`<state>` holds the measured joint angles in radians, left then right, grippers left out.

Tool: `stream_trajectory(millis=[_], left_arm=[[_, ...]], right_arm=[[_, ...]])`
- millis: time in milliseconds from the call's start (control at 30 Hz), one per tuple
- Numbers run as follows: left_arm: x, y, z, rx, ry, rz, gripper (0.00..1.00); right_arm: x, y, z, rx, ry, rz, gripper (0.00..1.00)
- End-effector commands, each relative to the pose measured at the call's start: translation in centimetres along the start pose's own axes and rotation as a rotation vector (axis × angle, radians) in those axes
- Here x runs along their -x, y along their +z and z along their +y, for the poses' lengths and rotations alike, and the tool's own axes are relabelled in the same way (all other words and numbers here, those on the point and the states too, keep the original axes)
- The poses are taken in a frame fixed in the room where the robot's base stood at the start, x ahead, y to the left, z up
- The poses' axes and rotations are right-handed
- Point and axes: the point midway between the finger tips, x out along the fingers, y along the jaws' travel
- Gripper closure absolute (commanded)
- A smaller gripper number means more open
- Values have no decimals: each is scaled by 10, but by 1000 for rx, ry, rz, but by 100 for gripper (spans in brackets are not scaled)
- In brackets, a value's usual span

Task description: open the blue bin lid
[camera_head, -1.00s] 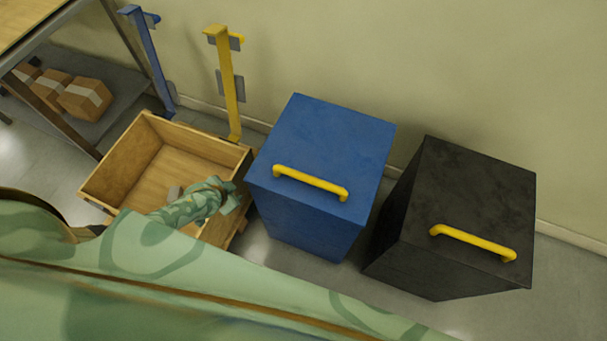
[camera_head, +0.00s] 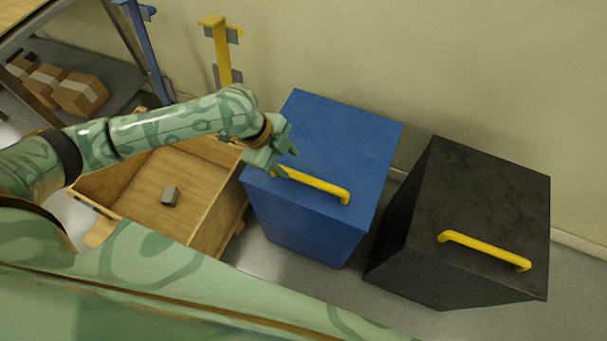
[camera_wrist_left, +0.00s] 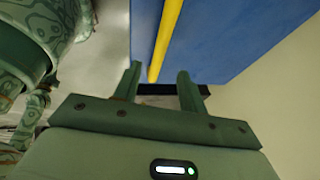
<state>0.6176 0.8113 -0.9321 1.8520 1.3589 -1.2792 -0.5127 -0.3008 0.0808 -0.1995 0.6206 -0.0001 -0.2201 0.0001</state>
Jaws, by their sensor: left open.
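The blue bin (camera_head: 300,230) stands against the wall with its blue lid (camera_head: 340,135) closed. A yellow bar handle (camera_head: 318,186) runs along the lid's front edge. My left gripper (camera_head: 288,155) is open at the left end of this handle, over the lid's left edge. In the left wrist view the two fingers (camera_wrist_left: 158,84) are apart, and the yellow handle (camera_wrist_left: 166,38) runs lengthwise ahead of the gap between them. I cannot tell whether a finger touches it. My right gripper is not in view.
A black bin (camera_head: 480,205) with a yellow handle stands to the right of the blue bin. An open wooden crate (camera_head: 215,215) with a small grey block (camera_head: 170,195) inside stands to the left. Blue and yellow posts stand by the wall. A shelf with cardboard boxes (camera_head: 80,93) is at far left.

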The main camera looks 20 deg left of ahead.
Motion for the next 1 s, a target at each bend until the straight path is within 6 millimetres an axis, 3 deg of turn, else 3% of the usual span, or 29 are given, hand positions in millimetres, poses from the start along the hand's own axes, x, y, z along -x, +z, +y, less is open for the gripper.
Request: stream_trajectory(millis=[33, 100, 300, 500, 767, 933, 1000], left_arm=[[-21, 2, 2, 3, 6, 3, 59], [-38, 2, 2, 4, 5, 3, 59], [-74, 2, 1, 4, 2, 1, 59], [-86, 0, -1, 3, -1, 1, 59], [-86, 0, -1, 2, -3, 0, 59], [-86, 0, -1, 2, -3, 0, 100], [-86, 0, -1, 2, -3, 0, 100]], right_arm=[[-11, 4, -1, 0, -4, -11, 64], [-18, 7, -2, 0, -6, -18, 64], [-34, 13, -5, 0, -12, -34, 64], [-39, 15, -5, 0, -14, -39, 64], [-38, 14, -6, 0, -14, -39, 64], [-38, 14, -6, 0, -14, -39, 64], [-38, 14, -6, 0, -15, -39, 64]])
